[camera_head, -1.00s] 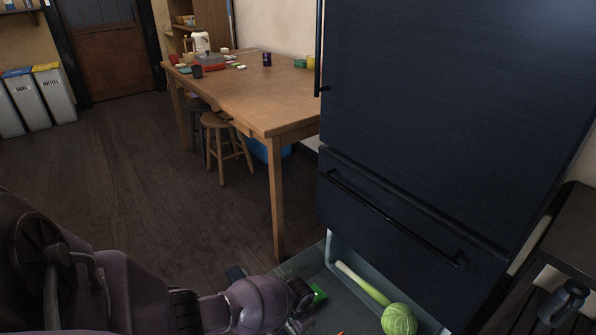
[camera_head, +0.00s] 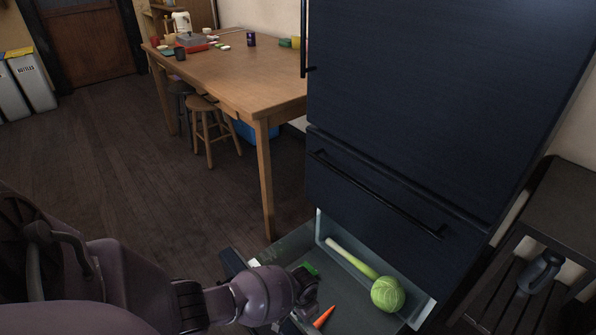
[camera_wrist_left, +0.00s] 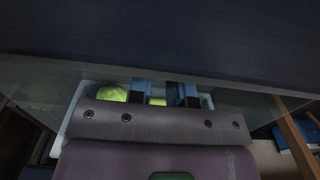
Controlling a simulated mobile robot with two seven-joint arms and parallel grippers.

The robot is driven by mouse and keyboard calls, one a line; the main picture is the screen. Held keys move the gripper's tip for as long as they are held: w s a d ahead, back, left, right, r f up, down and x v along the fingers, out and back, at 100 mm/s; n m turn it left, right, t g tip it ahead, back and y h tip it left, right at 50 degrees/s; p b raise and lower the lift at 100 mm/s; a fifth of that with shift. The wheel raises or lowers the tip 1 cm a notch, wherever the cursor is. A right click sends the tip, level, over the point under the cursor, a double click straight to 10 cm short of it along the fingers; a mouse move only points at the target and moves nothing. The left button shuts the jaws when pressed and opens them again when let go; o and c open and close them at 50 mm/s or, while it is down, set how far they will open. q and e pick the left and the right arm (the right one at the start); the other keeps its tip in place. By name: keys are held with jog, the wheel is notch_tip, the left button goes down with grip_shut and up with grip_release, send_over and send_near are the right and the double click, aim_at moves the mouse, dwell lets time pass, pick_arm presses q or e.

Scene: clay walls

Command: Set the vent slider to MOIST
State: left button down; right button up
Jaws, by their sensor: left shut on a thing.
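The dark blue fridge's lower drawer (camera_head: 358,305) is pulled out. In the head view my left gripper (camera_head: 304,281) reaches over its near-left side, low and partly hidden by its own wrist. In the left wrist view its two fingers (camera_wrist_left: 166,93) are a little apart, in front of a pale bin. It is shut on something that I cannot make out. A small green piece (camera_head: 311,268) shows right beside the gripper. I cannot pick out the vent slider or a MOIST mark for certain. My right gripper is not in view.
A leek (camera_head: 352,258), a cabbage (camera_head: 387,294) and a carrot (camera_head: 323,317) lie in the drawer. The fridge handle (camera_head: 375,192) crosses the closed front above. A wooden table (camera_head: 225,80) and a stool (camera_head: 208,125) stand behind left; a dark shelf (camera_head: 560,215) stands right.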

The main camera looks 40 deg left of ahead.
pick_arm(q)
jog(key=c, duration=1)
grip_release()
jog(key=shift+d, duration=0.3)
jog(key=shift+c, duration=0.2)
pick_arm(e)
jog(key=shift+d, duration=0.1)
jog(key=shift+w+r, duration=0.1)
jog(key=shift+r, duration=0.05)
pick_arm(q)
jog(key=shift+w+a+r, duration=0.1)
jog(key=shift+r, duration=0.25)
jog(key=r+p, duration=0.1)
jog(key=r, duration=0.2)
jog(key=r+p, duration=0.1)
jog(key=shift+w+r+p, duration=0.3)
jog(key=r+p, duration=0.1)
jog(key=r, duration=0.2)
jog(key=r+p, duration=0.1)
jog(key=r, duration=0.1)
jog(key=shift+s+r+p, duration=0.2)
jog(key=shift+s+p, duration=0.15)
jog(key=shift+s, duration=0.05)
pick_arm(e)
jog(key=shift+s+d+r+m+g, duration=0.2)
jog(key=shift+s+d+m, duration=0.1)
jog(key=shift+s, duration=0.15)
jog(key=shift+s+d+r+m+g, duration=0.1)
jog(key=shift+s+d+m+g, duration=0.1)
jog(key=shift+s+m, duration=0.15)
